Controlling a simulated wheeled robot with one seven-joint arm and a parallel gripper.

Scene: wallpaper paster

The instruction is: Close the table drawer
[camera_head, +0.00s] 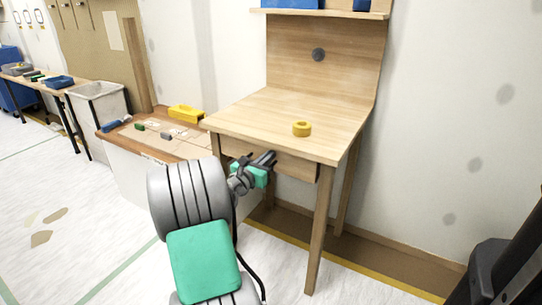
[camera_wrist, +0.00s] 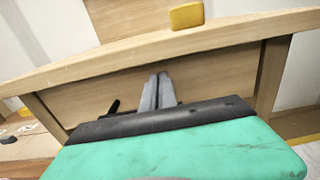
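The light wooden table (camera_head: 290,115) stands against the wall at the centre right of the head view. Its drawer (camera_head: 296,167) is under the tabletop; the plain wooden drawer front (camera_wrist: 215,78) fills the space between the legs in the wrist view. It looks about level with the frame, but I cannot tell whether a gap remains. My gripper (camera_head: 272,157) is in front of the drawer, below the table edge. In the wrist view its two fingers (camera_wrist: 158,88) are together, empty, and point at the drawer front. Whether they touch it is unclear.
A low bench (camera_head: 150,140) with a yellow bin (camera_head: 186,113) stands left of the table. Open floor (camera_head: 60,220) lies at the left.

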